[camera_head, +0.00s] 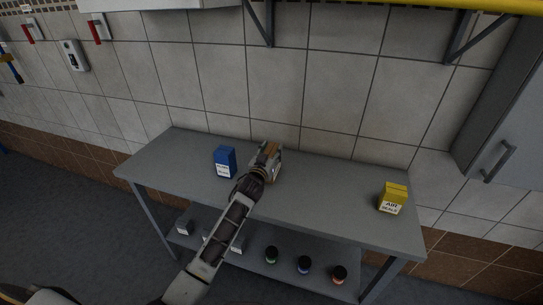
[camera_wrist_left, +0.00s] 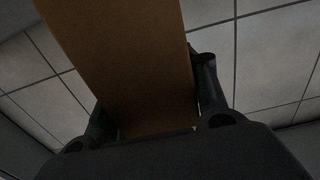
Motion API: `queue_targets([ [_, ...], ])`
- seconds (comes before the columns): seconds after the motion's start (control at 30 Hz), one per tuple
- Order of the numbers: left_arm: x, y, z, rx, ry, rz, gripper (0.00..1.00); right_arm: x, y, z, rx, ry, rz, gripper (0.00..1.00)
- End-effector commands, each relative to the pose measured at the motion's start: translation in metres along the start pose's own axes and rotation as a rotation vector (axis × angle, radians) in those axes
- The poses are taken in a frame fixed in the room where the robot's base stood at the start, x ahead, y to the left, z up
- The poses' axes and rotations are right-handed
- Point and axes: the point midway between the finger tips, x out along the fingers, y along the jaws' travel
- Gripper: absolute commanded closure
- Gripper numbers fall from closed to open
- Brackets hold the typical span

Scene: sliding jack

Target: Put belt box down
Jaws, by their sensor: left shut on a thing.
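The belt box looks like a brown-orange box (camera_head: 269,149) in the head view, partly hidden by my left gripper (camera_head: 267,160). In the left wrist view the brown box (camera_wrist_left: 125,60) fills the middle between the two fingers of my left gripper (camera_wrist_left: 155,120). The gripper is shut on it. In the head view the box appears at or over the middle of the grey table (camera_head: 310,206). I cannot tell whether it touches the tabletop. My right gripper is not in view.
A blue box (camera_head: 225,161) stands on the table left of my gripper. A yellow box (camera_head: 393,197) stands near the right end. The tabletop between gripper and yellow box is clear. A lower shelf holds several small containers (camera_head: 304,264). A tiled wall (camera_head: 330,90) is behind.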

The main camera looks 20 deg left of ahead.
Motion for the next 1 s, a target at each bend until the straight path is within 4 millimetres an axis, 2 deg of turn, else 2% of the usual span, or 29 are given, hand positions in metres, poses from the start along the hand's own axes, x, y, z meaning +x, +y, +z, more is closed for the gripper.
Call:
queue_targets([
  [0.27,0.0,0.0,-0.028,0.002,0.007,0.002,1.0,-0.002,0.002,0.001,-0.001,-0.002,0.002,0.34],
  [0.7,0.0,0.0,-0.088,0.001,0.006,0.001,1.0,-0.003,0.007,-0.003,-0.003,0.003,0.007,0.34],
  [1.0,0.0,0.0,-0.1,0.0,0.003,0.0,1.0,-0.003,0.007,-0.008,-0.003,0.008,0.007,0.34],
])
